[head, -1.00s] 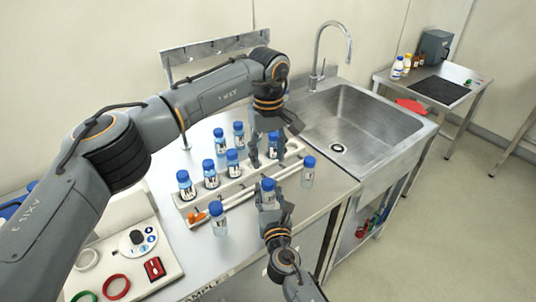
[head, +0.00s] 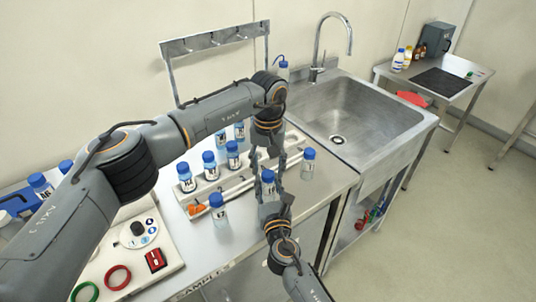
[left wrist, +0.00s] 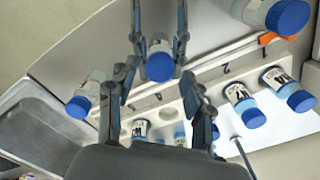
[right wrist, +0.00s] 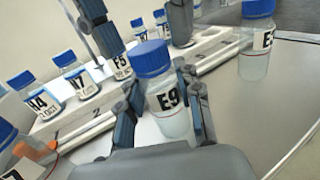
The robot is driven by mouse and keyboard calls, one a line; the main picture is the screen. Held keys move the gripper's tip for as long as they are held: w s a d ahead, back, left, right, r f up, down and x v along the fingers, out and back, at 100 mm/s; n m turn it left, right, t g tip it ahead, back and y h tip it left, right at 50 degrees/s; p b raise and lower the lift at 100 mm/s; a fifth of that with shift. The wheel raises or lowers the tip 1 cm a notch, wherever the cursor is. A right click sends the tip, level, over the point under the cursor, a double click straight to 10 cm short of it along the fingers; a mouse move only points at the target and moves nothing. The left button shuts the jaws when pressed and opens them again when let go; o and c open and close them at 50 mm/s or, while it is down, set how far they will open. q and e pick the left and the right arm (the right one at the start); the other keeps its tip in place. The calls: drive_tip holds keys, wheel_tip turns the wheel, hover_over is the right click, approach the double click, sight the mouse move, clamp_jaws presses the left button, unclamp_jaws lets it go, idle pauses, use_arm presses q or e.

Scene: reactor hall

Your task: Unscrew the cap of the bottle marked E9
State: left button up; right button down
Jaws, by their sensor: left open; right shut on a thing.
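The bottle marked E9 (right wrist: 168,108) is clear with a blue cap (right wrist: 151,58) and stands upright in my right gripper (right wrist: 162,84). The right fingers are shut on its body, below the cap. The cap also shows in the left wrist view (left wrist: 160,67) and the bottle in the head view (head: 268,183). My left gripper (left wrist: 158,76) is open and empty, just above the cap, with its fingers pointing down on either side. In the head view the left gripper (head: 270,158) partly covers the rack behind. Contact between left fingers and cap cannot be seen.
A white rack (head: 238,184) holds several blue-capped bottles close behind. One loose bottle (head: 308,164) stands to the right, another (head: 219,214) to the front left. The sink (head: 350,115) lies right. A panel with a dial (head: 138,236) sits at left.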

use_arm(q)
drive_tip(key=shift+f, duration=0.6)
use_arm(e)
drive_tip(key=shift+f, duration=0.1)
